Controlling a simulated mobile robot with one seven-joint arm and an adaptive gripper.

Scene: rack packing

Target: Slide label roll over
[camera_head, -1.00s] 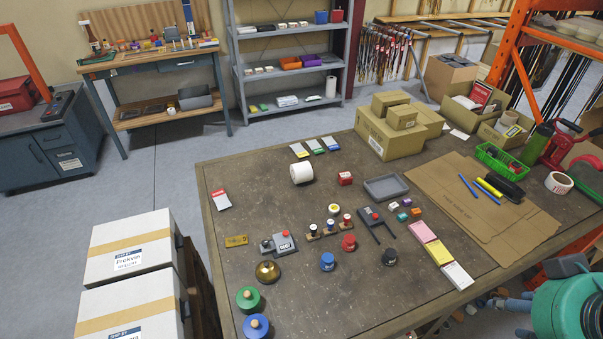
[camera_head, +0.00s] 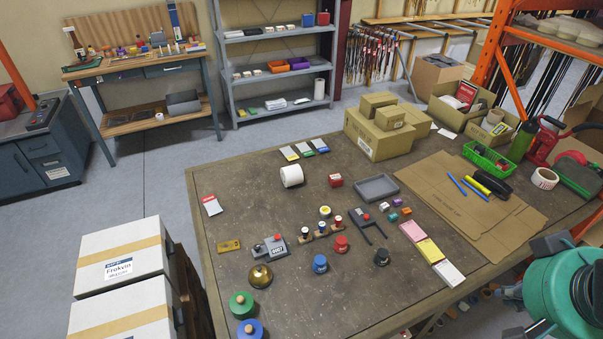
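A white label roll (camera_head: 292,176) lies on its side near the back left of the brown worktable (camera_head: 235,205). It is apart from the things around it. Part of my own arm, green and dark, shows at the lower right corner. My gripper's fingers are not in view.
A grey tray (camera_head: 377,188), a brass bell (camera_head: 260,276), blue, red and black knobbed pieces and a grey stamp device (camera_head: 270,248) stand on the table. Cardboard boxes (camera_head: 378,134) and flat cardboard (camera_head: 455,205) lie to the right. The table around the roll is mostly clear.

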